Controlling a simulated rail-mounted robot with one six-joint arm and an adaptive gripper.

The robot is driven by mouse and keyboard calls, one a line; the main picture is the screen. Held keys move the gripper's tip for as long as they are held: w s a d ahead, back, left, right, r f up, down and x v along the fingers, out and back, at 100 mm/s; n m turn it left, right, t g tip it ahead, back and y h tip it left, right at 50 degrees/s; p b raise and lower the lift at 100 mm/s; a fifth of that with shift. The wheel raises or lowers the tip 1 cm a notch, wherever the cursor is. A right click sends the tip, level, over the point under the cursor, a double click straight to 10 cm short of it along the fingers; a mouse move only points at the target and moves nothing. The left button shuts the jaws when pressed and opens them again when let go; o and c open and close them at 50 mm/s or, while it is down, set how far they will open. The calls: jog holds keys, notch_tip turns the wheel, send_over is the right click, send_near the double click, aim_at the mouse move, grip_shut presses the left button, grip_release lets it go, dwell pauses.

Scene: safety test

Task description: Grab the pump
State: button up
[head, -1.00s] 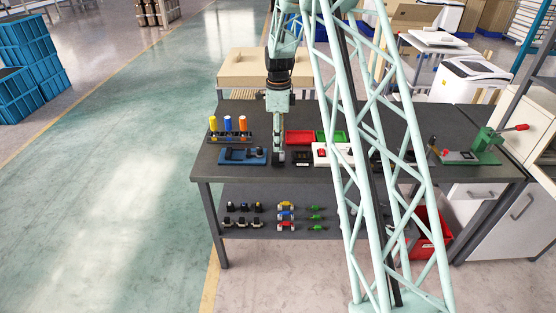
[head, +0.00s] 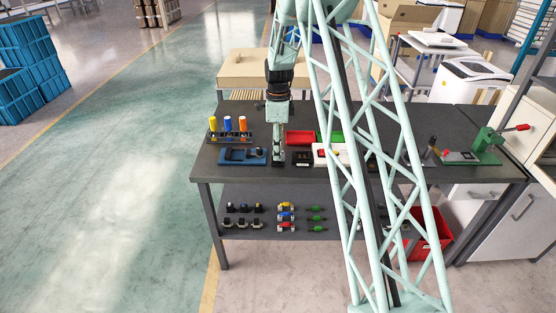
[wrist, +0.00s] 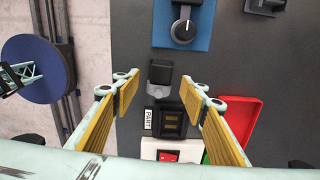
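A small grey-and-black part with a pale base (wrist: 160,76), possibly the pump, stands on the dark bench top. In the wrist view it lies between and slightly beyond the tips of my open gripper (wrist: 158,88), with clear gaps to both yellow-padded fingers. In the head view my gripper (head: 277,158) points down at the bench between the blue fixture and the black box, and the small part cannot be made out there.
A blue fixture with a black knob (wrist: 184,30) and a black box labelled PART (wrist: 171,122) flank the part. A red tray (wrist: 236,120) and a white box with a red switch (wrist: 168,156) are close by. Several small parts stand on the lower shelf (head: 255,232).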

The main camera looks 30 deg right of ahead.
jog(key=shift+f, duration=1.8)
jog(key=shift+c, duration=0.7)
jog(key=c, duration=0.9)
jog(key=shift+r, duration=0.15)
jog(key=shift+c, duration=0.2)
jog(key=shift+r, duration=1.55)
jog(key=shift+s+r, duration=0.15)
jog(key=shift+r, duration=0.05)
jog(key=s+d, duration=0.2)
jog(key=s, duration=0.5)
jog(key=s+d+r+p, duration=0.1)
jog(key=s+d, duration=0.1)
jog(key=s, duration=0.6)
jog(key=shift+d+r, duration=0.15)
jog(key=shift+d, duration=0.1)
